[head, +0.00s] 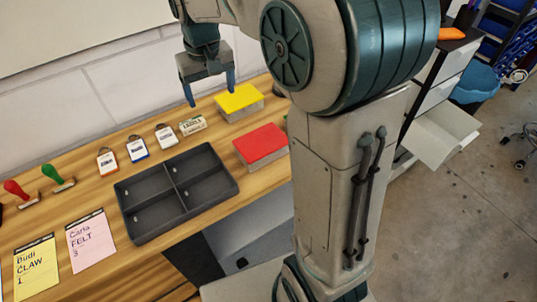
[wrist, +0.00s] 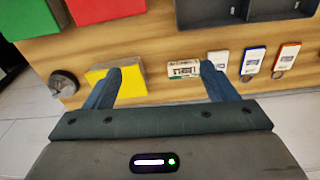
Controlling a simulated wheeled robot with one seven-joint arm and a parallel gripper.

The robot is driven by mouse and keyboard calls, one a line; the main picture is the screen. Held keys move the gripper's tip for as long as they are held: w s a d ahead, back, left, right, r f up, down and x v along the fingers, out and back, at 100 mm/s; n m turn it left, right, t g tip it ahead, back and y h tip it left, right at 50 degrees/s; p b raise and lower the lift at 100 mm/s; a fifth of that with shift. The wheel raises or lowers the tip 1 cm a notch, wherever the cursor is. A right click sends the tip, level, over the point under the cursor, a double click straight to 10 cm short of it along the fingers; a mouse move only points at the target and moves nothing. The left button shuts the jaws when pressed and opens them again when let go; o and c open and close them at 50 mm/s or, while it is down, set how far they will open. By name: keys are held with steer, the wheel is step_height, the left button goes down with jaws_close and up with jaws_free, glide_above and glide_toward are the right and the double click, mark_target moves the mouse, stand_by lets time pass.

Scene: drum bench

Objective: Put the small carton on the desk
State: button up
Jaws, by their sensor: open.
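The small carton (head: 193,125), white and green with printed lettering, lies on the wooden desk (head: 85,190) near the wall, between a white tag and a yellow-topped block. My gripper (head: 211,96) is open and empty, raised above the back of the desk near the yellow-topped block. In the wrist view my gripper's fingers (wrist: 160,70) spread wide. The carton (wrist: 182,70) shows between them there, close to the right finger, which stands near its right end. The left finger covers part of the yellow-topped block. I see no contact with the carton.
A yellow-topped block (head: 239,98) and a red-topped block (head: 261,145) stand right of the carton. A dark compartment tray (head: 178,193) lies in front. Several tags (head: 137,149), two stamps (head: 57,179) and two paper cards (head: 90,241) lie to the left. Bare wood surrounds the tray.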

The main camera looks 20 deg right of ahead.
steer(key=s+d+f+t, duration=0.1)
steer(key=s+d+f, duration=0.1)
steer(key=s, duration=0.8)
steer(key=s+d+f+m, duration=0.1)
steer(key=s+d, duration=0.3)
steer(key=s, duration=0.6)
steer(key=shift+s+d+f+m+t, duration=0.3)
steer(key=shift+s+f+t, duration=0.1)
steer(key=shift+f, duration=0.2)
steer(key=shift+a, duration=0.1)
